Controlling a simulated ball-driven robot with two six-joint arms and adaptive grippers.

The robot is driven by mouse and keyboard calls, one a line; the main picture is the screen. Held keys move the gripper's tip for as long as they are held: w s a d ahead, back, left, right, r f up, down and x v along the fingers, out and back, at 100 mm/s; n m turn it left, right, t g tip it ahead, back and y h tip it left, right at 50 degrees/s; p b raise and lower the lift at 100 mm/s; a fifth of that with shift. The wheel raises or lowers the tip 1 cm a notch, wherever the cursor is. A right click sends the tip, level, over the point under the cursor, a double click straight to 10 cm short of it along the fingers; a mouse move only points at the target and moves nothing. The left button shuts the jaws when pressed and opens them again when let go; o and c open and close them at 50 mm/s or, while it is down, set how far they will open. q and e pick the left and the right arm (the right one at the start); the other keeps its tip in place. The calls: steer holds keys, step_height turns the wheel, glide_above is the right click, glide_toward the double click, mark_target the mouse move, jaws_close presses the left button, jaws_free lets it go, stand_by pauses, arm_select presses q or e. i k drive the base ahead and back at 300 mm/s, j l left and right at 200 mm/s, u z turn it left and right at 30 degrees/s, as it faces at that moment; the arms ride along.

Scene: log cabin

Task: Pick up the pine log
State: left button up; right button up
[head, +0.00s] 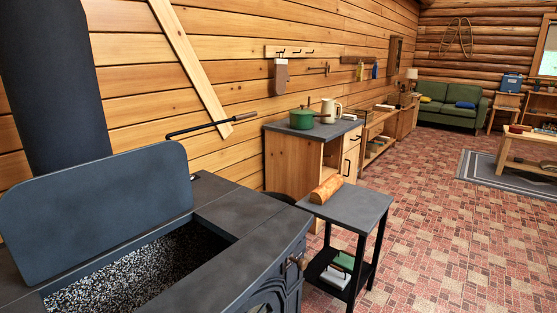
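The pine log (326,189) is an orange-brown log. It lies on its side on the dark top of a small side table (356,208), near the table's left edge. Neither of my grippers shows in the head view. Nothing touches the log from above.
A dark stove (245,262) with its lid (98,208) raised fills the lower left, its open cavity holding grey granules. A cabinet behind carries a green pot (302,118) and a cream kettle (331,111). The brick floor (440,240) to the right is clear.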

mark_target(322, 193)
steer(key=u, duration=0.3)
steer(key=i+l+u, duration=0.1)
steer(key=l+u, duration=0.25)
steer(key=i+l+u, duration=0.1)
steer(key=u, duration=0.25)
steer(key=l+u, duration=0.35)
